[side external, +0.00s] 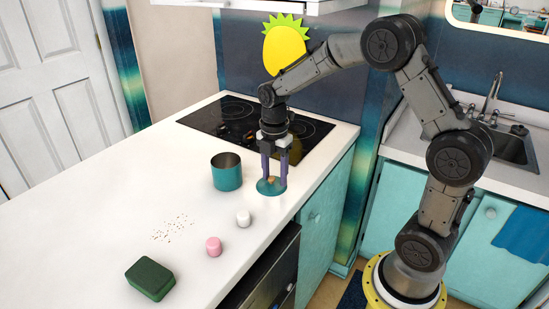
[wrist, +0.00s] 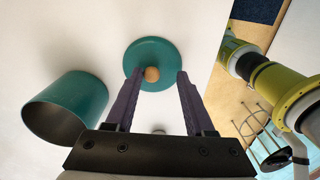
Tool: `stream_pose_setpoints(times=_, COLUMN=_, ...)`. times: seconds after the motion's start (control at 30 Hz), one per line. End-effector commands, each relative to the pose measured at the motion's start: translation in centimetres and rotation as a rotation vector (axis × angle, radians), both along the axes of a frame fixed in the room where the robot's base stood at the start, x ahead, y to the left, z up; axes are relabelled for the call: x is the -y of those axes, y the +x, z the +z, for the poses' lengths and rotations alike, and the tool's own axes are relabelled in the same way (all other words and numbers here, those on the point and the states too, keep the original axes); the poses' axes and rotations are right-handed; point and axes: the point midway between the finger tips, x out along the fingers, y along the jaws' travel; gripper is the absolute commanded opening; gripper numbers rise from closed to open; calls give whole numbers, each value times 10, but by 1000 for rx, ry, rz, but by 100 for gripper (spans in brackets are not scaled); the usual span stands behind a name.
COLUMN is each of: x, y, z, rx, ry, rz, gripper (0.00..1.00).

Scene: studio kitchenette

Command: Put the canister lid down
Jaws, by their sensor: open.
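The canister lid (side external: 266,188) is a flat teal disc with a small wooden knob, lying on the white counter beside the canister. It also shows in the wrist view (wrist: 153,55), with its knob between the fingertips in the picture. The teal canister (side external: 227,174) stands upright and open-topped just left of the lid; it also shows in the wrist view (wrist: 66,108). My gripper (side external: 273,178) points down over the lid with its purple fingers apart on either side of the knob. It is open and holds nothing.
A black cooktop (side external: 240,125) lies behind the canister. A white shaker (side external: 243,219), a pink shaker (side external: 214,246), scattered crumbs (side external: 169,229) and a dark green sponge (side external: 151,278) are nearer the front. The counter's edge is close on the lid's right. Free counter lies to the left.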

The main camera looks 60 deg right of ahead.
Motion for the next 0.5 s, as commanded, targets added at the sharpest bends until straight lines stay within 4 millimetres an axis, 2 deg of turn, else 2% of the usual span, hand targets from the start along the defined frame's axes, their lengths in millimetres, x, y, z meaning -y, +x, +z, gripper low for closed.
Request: stream_pose_setpoints(times=0.5, x=0, y=2, z=97, rx=7, ry=-1, rz=0, gripper=54)
